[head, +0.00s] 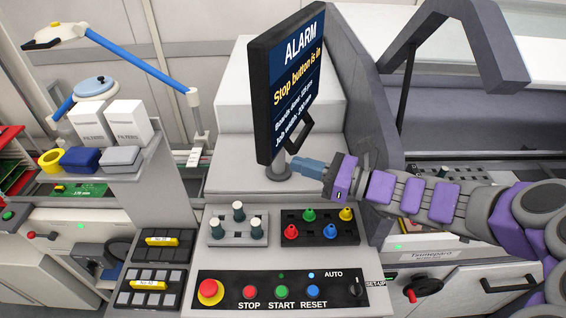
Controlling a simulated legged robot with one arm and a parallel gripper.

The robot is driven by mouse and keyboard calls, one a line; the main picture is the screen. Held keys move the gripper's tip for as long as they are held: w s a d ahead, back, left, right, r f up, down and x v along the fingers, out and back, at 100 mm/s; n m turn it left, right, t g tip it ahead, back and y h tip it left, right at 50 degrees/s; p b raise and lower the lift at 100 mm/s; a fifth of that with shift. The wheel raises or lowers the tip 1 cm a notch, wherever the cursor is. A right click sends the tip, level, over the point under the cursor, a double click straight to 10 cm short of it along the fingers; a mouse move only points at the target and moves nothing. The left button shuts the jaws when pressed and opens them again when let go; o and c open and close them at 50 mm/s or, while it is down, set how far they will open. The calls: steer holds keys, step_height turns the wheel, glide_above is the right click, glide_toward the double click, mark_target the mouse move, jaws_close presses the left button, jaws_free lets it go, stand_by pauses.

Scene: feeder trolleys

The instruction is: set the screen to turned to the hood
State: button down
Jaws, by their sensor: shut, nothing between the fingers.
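The screen (291,80) stands on a short post in the middle of the head view, its face angled to the right. It reads "ALARM" and "Stop button is in" over smaller lines that are partly hidden. A dark handle (299,131) sticks out at its lower right edge. My gripper (296,168) is shut and empty, just below the handle and in front of the screen's post. I cannot tell whether it touches the handle. A grey angled frame (458,20), perhaps the hood, rises at the upper right.
Below is a control panel (279,293) with a red stop button (210,290). Nozzle holders (238,228) and a tray of coloured pegs (318,229) sit above it. A blue-armed lamp (130,52) and boxes stand left.

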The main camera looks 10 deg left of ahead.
mark_target(269, 158)
steer(key=shift+b+x, duration=0.6)
steer(key=shift+x, duration=1.9)
steer(key=shift+s+a+r+p, duration=0.15)
steer(key=shift+a+p, duration=0.2)
steer(key=shift+p, duration=0.3)
steer(key=shift+a, duration=0.25)
steer(key=shift+d+p, duration=0.1)
steer(key=shift+p, duration=0.3)
